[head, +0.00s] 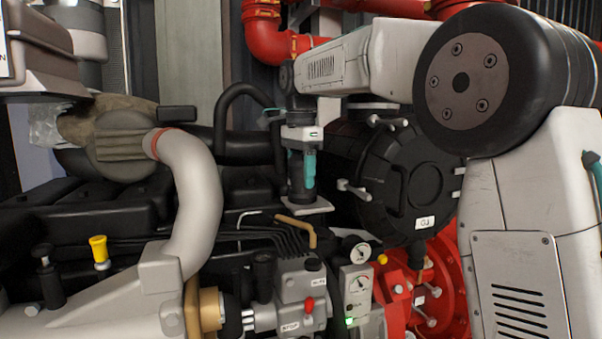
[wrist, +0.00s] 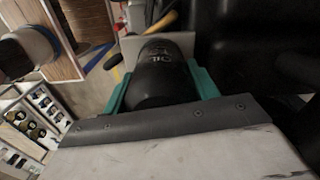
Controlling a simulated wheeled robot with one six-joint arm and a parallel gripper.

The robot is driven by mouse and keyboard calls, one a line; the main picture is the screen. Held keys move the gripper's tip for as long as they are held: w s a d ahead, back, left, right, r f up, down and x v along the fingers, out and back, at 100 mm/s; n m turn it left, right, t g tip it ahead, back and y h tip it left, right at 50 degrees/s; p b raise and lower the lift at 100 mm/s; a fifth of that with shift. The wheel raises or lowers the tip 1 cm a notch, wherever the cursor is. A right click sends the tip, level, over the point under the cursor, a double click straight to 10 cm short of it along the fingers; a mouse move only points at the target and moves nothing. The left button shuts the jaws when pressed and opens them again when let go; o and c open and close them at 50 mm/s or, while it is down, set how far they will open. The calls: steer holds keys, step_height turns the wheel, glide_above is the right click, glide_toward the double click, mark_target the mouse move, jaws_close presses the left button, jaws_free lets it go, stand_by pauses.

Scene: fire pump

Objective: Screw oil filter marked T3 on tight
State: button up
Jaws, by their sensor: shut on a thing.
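A black cylindrical oil filter (head: 296,188) is upright, low end at a pale flat bracket plate (head: 310,209) in the middle of the head view. My gripper (head: 302,170) reaches down from above with its teal fingers shut around the filter. In the wrist view the filter (wrist: 162,80) lies between both teal fingers (wrist: 160,88). A pale mark shows on it upside down, too small to read for certain. The filter appears to meet the plate; whether it is seated or threaded cannot be told, as its lower end is partly hidden.
A thick grey pipe (head: 190,190) curves at the left. A large black round housing (head: 405,185) stands close to the right of the filter. Little free room surrounds the filter.

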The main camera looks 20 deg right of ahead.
mark_target(301, 154)
steer(key=shift+r+m, duration=0.1)
steer(key=shift+m, duration=0.6)
steer(key=m, duration=0.3)
steer(key=shift+w, duration=0.1)
steer(key=o, duration=1.4)
steer(key=shift+r, duration=3.65)
